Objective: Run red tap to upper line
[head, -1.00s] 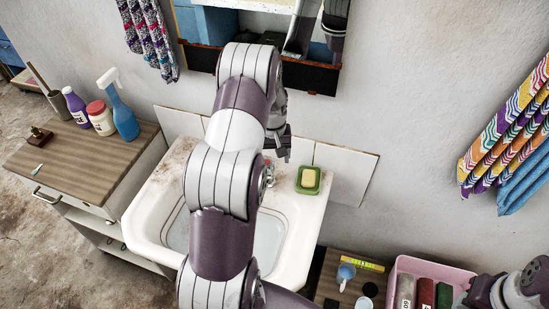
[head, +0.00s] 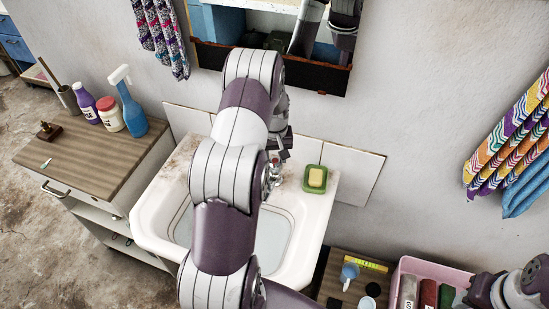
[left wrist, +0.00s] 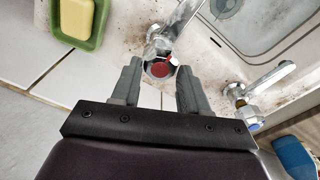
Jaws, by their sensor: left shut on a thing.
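The red tap (left wrist: 160,68), chrome with a red disc on its end, stands at the back rim of the white sink (head: 150,215). My left gripper (left wrist: 159,69) is shut on the tap's red-marked knob, one finger at each side. In the head view the left gripper (head: 279,142) is mostly behind my own arm. A blue-marked tap (left wrist: 245,105) stands apart to the right in the wrist view. Thin dark lines run round the basin wall. A pale blue-grey area lies in the basin (head: 272,240); I cannot tell the water level against the lines.
A green dish (head: 315,179) with yellow soap sits on the sink's back right rim. A wooden cabinet (head: 85,155) with bottles stands left. A mirror (head: 325,75) hangs above the sink.

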